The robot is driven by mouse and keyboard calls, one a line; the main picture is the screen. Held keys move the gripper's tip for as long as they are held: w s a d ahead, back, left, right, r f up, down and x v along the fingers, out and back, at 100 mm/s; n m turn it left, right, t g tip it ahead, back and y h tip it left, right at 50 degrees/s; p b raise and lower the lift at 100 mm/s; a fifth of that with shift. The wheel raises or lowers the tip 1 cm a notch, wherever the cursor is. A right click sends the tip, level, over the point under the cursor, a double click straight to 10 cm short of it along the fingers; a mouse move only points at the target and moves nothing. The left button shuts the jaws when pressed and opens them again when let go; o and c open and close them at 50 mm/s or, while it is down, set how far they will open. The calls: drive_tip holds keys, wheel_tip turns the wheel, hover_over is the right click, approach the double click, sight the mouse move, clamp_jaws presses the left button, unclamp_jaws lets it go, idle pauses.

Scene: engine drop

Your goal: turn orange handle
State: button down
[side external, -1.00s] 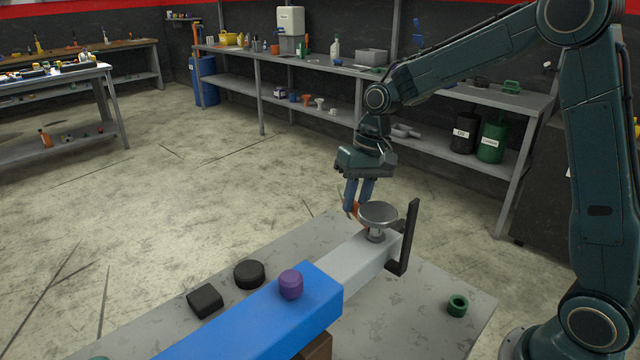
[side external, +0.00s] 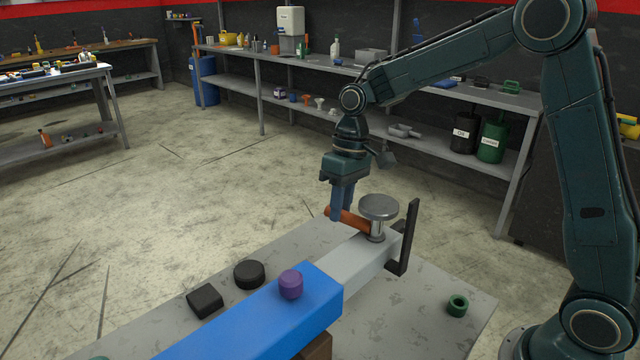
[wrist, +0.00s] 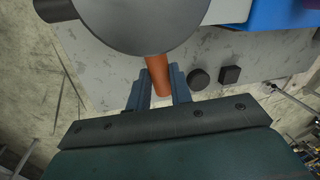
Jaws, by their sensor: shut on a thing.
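The orange handle (side external: 349,219) sticks out to the left from the post under a round grey metal disc (side external: 378,206), at the light grey end of the blue beam. My gripper (side external: 341,215) is shut on the handle near its outer end. In the wrist view, my gripper's two fingers (wrist: 163,88) stand on either side of the orange handle (wrist: 158,70). The grey disc (wrist: 150,15) hides the handle's inner end there.
The blue beam (side external: 250,320) carries a purple knob (side external: 291,284). A black upright bracket (side external: 409,238) stands right of the disc. A black round piece (side external: 249,274), a black block (side external: 205,301) and a green ring (side external: 457,305) lie on the grey table (side external: 430,325).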

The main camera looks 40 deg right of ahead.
drive_tip(key=c, duration=1.3)
unclamp_jaws()
drive_tip(key=shift+o, duration=0.2)
drive_tip(key=shift+r, duration=0.15)
drive_tip(key=v, duration=1.3)
drive_tip(key=shift+r, duration=0.25)
drive_tip(key=shift+s+r, duration=0.1)
drive_tip(key=shift+r, duration=0.05)
